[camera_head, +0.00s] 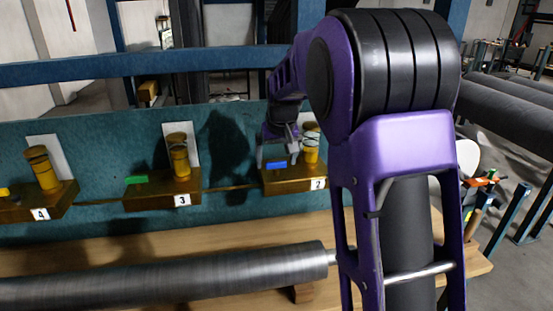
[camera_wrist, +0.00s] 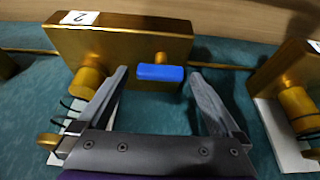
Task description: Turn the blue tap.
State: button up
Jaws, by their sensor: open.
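The blue tap (camera_wrist: 160,73) is a small blue handle on the front of a gold block (camera_wrist: 130,45) labelled 2. In the head view the blue tap (camera_head: 276,165) sits on the left part of that block (camera_head: 295,181), beside a yellow cylinder (camera_head: 311,150). My gripper (camera_wrist: 158,72) is open in the wrist view, with one finger on each side of the blue handle. There is a clear gap on the right, and a smaller one on the left. In the head view my gripper (camera_head: 280,152) is small and partly merges with the block.
Block 3 (camera_head: 160,192) with a green tap (camera_head: 136,179) and block 4 (camera_head: 38,205) with a yellow tap stand to the left on the teal panel (camera_head: 90,150). A grey roll (camera_head: 170,275) lies on the wooden bench. Another gold block (camera_wrist: 293,70) is at the wrist view's right.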

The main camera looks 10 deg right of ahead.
jog(key=c, duration=1.3)
jog(key=shift+n, duration=0.3)
jog(key=n, duration=0.1)
jog(key=n+y, duration=0.1)
jog(key=shift+d+n, duration=0.2)
jog(key=shift+n, duration=0.1)
jog(key=n+y, duration=0.1)
jog(key=n, duration=0.1)
jog(key=n+g+y, duration=0.1)
jog(key=n, duration=0.2)
jog(key=shift+w+n+p, duration=0.1)
jog(key=shift+n+p, duration=0.2)
jog(key=shift+p, duration=0.1)
jog(key=n+g, duration=0.1)
jog(key=n, duration=0.1)
jog(key=n+y+p, duration=0.1)
jog(key=n, duration=0.1)
jog(key=shift+w+d+g, duration=0.1)
jog(key=shift+g, duration=0.3)
jog(key=shift+w+n+g, duration=0.1)
jog(key=shift+n+g, duration=0.6)
jog(key=shift+n, duration=1.3)
